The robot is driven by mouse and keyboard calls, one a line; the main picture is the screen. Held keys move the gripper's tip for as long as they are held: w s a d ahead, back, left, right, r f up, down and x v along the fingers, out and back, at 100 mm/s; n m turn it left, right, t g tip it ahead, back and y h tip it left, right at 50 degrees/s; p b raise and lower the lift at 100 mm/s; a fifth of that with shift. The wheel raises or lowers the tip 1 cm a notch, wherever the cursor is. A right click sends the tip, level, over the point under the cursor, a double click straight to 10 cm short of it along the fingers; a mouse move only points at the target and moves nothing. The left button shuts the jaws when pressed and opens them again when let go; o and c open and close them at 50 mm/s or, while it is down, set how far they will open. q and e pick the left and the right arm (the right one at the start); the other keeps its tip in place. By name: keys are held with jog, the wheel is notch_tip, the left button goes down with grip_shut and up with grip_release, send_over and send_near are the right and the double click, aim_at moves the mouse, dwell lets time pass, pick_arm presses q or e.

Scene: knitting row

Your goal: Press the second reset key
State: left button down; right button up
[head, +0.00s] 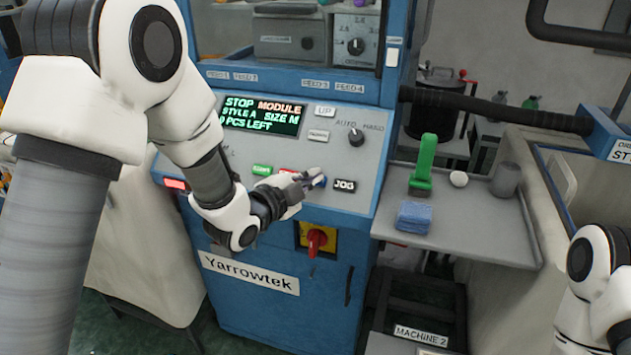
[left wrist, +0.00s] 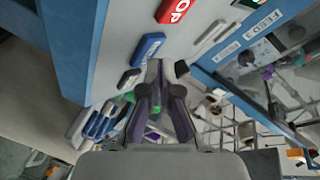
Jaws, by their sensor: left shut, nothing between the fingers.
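A blue key (head: 322,182) sits on the sloping grey panel of the blue machine, between a red key and the black JOG key (head: 344,185). My left gripper (head: 312,176) is shut and empty, with its tips right at the blue key. In the left wrist view the blue key (left wrist: 147,48) has white lettering too small to read, and the fingertips (left wrist: 158,68) point just beside it; I cannot tell whether they touch it. The black key (left wrist: 128,78) shows beyond it. My right gripper is out of view; only part of my right arm shows at lower right.
The display (head: 262,114) reads STOP MODULE, STYLE A, SIZE M, 0 PCS LEFT. A green START key (head: 262,170) and a black knob (head: 356,137) are on the panel. A red rotary switch (head: 316,241) is below. A grey shelf (head: 470,222) holds a green-handled brush (head: 423,165) and blue cloths (head: 413,217).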

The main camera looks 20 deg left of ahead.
pick_arm(q)
jog(key=shift+w+f, duration=0.25)
jog(key=shift+f, duration=0.1)
dwell(0.7)
jog(key=shift+r, duration=0.1)
jog(key=shift+s+r, duration=0.5)
jog(key=shift+r, duration=0.05)
dwell(0.3)
jog(key=shift+s+r+p, duration=0.15)
jog(key=shift+r+p, duration=0.15)
jog(key=s+r+p, duration=0.1)
jog(key=s+r, duration=0.1)
jog(key=r, duration=0.1)
jog(key=shift+s+r+p, duration=0.15)
jog(key=shift+s+p, duration=0.2)
jog(key=shift+s, duration=0.05)
